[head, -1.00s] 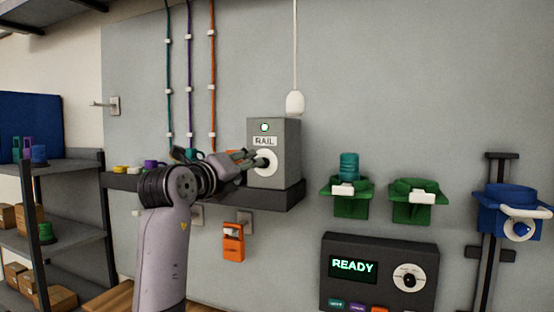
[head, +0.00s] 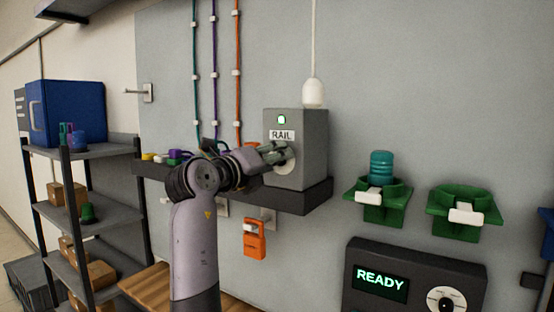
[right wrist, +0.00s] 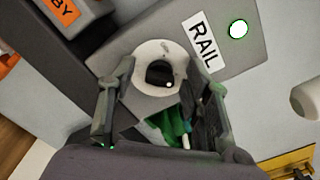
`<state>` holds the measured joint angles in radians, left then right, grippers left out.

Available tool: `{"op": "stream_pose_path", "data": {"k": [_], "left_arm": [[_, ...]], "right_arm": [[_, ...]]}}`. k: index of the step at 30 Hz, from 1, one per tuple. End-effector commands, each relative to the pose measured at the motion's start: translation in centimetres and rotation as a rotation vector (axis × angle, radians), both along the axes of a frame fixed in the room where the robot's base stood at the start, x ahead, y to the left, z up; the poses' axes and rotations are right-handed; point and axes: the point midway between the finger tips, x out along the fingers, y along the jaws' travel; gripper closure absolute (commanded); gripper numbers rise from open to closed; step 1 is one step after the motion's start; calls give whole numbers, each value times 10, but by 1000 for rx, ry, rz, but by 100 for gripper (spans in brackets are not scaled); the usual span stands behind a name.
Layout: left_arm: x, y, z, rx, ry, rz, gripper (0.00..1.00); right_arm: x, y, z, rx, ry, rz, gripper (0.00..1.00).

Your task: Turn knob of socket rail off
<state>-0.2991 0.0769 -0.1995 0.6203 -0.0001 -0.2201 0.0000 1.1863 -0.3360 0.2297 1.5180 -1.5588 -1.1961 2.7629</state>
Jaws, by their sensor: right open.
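The socket rail box (head: 310,150) is a grey box labelled RAIL on a dark wall shelf, with a lit green lamp (head: 281,119) above the label. Its white dial (head: 291,163) is mostly hidden by my right gripper (head: 281,153) in the head view. In the right wrist view the black knob (right wrist: 160,75) sits on the white dial, and the lamp (right wrist: 238,29) is lit. My open right gripper (right wrist: 165,85) has one finger on each side of the knob. I cannot tell whether they touch it. My left gripper is not in view.
The dark wall shelf (head: 300,198) holds small coloured items left of the box. A white pendant (head: 314,92) hangs close above the box. An orange tag (head: 255,238) hangs below. Green holders (head: 466,212) and a READY panel (head: 400,255) are to the right.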

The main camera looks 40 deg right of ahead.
Motion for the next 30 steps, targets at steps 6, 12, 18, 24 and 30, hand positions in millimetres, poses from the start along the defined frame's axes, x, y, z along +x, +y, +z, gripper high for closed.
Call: {"op": "stream_pose_path", "data": {"k": [6, 12, 18, 24, 30], "left_arm": [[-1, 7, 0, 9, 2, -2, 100], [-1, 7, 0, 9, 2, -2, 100], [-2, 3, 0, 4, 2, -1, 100], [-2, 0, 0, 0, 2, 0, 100], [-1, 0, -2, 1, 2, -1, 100]], "right_arm": [[0, 0, 0, 0, 0, 0, 62], [0, 0, 0, 0, 0, 0, 76], [0, 0, 0, 0, 0, 0, 89], [0, 0, 0, 0, 0, 0, 100], [0, 0, 0, -4, 9, 0, 100]]}}
